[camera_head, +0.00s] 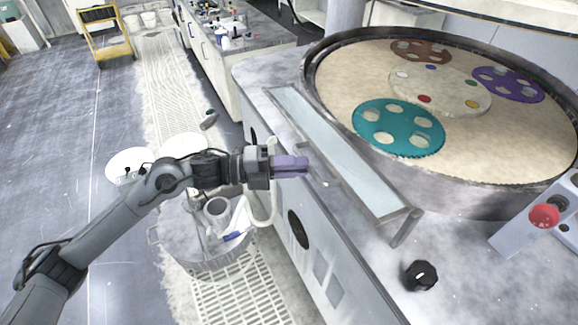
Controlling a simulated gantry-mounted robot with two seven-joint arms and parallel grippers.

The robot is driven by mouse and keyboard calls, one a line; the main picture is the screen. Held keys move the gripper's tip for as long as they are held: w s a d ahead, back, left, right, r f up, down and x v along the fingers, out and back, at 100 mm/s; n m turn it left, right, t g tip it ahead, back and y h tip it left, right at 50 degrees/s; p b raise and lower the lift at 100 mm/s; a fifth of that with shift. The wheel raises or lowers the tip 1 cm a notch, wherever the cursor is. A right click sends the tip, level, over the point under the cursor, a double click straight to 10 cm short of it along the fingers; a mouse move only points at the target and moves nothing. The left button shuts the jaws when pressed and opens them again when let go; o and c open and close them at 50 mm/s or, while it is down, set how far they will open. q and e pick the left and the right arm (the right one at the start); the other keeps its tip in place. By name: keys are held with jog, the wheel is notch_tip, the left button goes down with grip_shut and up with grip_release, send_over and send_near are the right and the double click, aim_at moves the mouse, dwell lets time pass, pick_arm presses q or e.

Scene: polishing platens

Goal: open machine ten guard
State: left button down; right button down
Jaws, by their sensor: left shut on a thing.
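The machine guard (345,155) is a long, clear panel in a grey metal frame, set along the front of the round polishing platen (330,92). It leans low, and the platen is open to view above it. My left gripper (303,166) comes in from the left at the guard's front edge, around the middle of its length. Its purple fingers are shut on the guard's handle, which they mostly hide. My right gripper is out of view.
Teal (398,115), purple (507,83) and brown (421,50) carriers lie on the platen. A red button (544,215) and a black knob (421,274) are at the right. A grey drum (205,250) stands below my left arm. A bench (262,45) with bottles is behind.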

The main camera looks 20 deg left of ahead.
pick_arm(q)
jog(key=c, duration=1.1)
grip_release()
jog(key=shift+a, duration=0.1)
jog(key=shift+v, duration=5.25)
jog(key=shift+r, duration=0.1)
